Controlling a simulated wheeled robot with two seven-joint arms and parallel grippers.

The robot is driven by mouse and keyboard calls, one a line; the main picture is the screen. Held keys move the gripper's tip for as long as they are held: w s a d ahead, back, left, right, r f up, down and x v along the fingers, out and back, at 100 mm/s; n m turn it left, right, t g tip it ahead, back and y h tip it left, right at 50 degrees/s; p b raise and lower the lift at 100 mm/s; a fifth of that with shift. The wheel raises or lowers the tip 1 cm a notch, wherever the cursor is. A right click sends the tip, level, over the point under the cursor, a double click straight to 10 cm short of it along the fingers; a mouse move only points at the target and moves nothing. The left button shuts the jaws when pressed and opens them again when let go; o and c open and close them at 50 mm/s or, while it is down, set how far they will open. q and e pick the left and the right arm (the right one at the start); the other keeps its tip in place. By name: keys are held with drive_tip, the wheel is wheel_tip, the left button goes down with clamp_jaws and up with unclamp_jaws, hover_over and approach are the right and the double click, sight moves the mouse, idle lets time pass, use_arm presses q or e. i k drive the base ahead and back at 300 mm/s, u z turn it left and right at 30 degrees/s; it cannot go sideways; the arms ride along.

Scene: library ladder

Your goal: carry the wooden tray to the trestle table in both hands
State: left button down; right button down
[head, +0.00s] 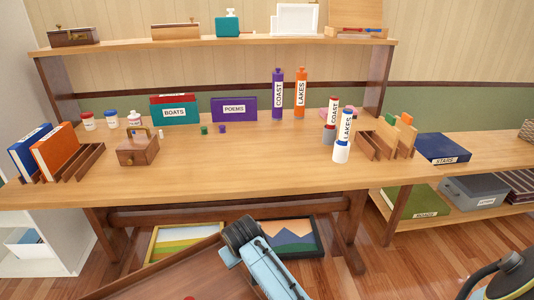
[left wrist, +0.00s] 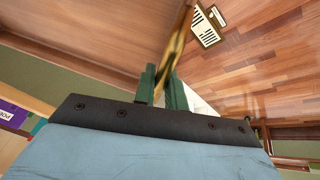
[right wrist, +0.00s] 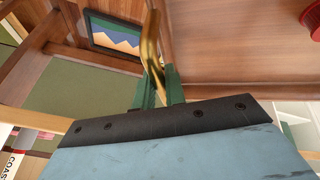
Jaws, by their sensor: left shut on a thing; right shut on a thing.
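The wooden tray (head: 150,280) shows at the bottom of the head view, in front of the trestle table (head: 240,172) and cut off by the frame. My left gripper (left wrist: 163,88) is shut on a brass handle of the tray, whose board (left wrist: 90,30) fills the upper left of the left wrist view. My right gripper (right wrist: 158,88) is shut on another brass handle beside the tray board (right wrist: 235,45). A red round thing (right wrist: 312,18) lies on the tray. In the head view my left gripper is out of frame and my right fingertips cannot be made out.
The tabletop's front middle is bare. A small wooden box (head: 138,150), slotted racks, books and bottles stand towards its sides and back. Two framed pictures (head: 290,238) are under the table. A low shelf (head: 480,150) adjoins at right. A clipboard (left wrist: 207,25) lies on the floor.

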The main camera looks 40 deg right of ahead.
sight(256, 159)
drive_tip(key=z, duration=0.95)
